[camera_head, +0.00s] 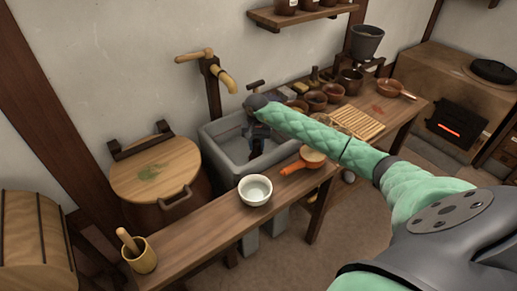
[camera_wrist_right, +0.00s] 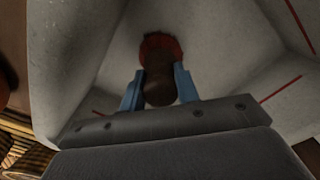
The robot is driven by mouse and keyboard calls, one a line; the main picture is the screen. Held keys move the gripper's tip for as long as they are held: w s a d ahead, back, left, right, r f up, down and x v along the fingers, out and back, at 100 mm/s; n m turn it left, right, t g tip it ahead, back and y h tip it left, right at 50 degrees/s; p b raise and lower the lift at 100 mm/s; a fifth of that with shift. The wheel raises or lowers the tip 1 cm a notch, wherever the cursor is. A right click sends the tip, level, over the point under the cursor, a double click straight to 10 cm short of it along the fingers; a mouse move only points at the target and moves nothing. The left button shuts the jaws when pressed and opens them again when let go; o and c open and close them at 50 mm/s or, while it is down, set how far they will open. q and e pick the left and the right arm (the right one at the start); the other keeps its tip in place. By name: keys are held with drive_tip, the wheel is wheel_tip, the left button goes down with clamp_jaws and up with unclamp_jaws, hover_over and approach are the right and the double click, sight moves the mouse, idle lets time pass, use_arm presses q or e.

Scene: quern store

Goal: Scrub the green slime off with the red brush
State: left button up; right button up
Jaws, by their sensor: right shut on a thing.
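The green slime (camera_head: 150,172) is a smeared patch on the round wooden lid (camera_head: 178,161) of a vat left of the sink. My right gripper (camera_head: 257,142) reaches down into the grey sink (camera_head: 224,166). In the right wrist view its two blue fingers (camera_wrist_right: 158,88) are shut on the dark brown handle of the red brush (camera_wrist_right: 161,44). The brush's red head points away from the gripper, towards the pale sink surface; whether it touches is unclear. The gripper is well to the right of the slime. My left gripper is not in view.
A wooden tap (camera_head: 222,78) stands behind the sink. A white bowl (camera_head: 255,190) and an orange-handled pan (camera_head: 309,158) are on the front bench. A cup with a pestle (camera_head: 139,255) stands at its left end. Pots and a slatted rack (camera_head: 357,122) fill the right counter.

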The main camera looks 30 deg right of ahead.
drive_tip(key=shift+w+a+b, duration=0.1)
drive_tip(key=shift+w+b, duration=0.85)
drive_tip(key=shift+w, duration=0.4)
drive_tip(key=shift+w+r, duration=0.1)
drive_tip(key=shift+w, duration=0.35)
drive_tip(key=shift+w+a+b, duration=0.1)
drive_tip(key=shift+w+b, duration=0.85)
drive_tip(key=shift+b, duration=0.1)
drive_tip(key=shift+w+b, duration=0.6)
drive_tip(key=shift+w, duration=0.3)
drive_tip(key=shift+r, duration=0.1)
drive_tip(key=shift+a, duration=0.1)
